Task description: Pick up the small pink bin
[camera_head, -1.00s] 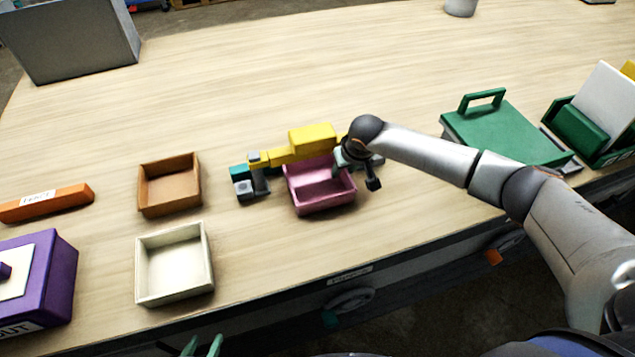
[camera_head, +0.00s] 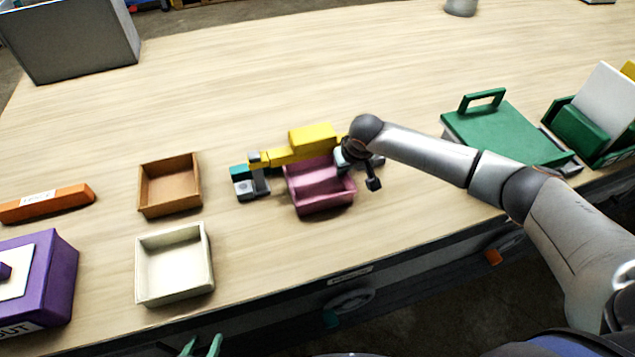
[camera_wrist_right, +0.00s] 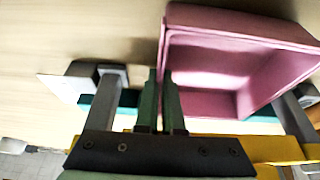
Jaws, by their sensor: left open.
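The small pink bin (camera_head: 322,204) is on the wooden table near its front edge, open side up. My right gripper (camera_head: 346,172) is at the bin's right rear side in the head view, its fingertips partly hidden. In the right wrist view its green fingers (camera_wrist_right: 159,100) are close together, one on each side of a wall of the pink bin (camera_wrist_right: 205,105), and look shut on that wall. My left gripper (camera_head: 201,346) shows only its green fingertips, apart, at the bottom edge, empty and away from the bin.
A brown tray (camera_head: 169,208) and a cream tray (camera_head: 176,294) are to the left. A green handled lid (camera_head: 510,135) is to the right.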

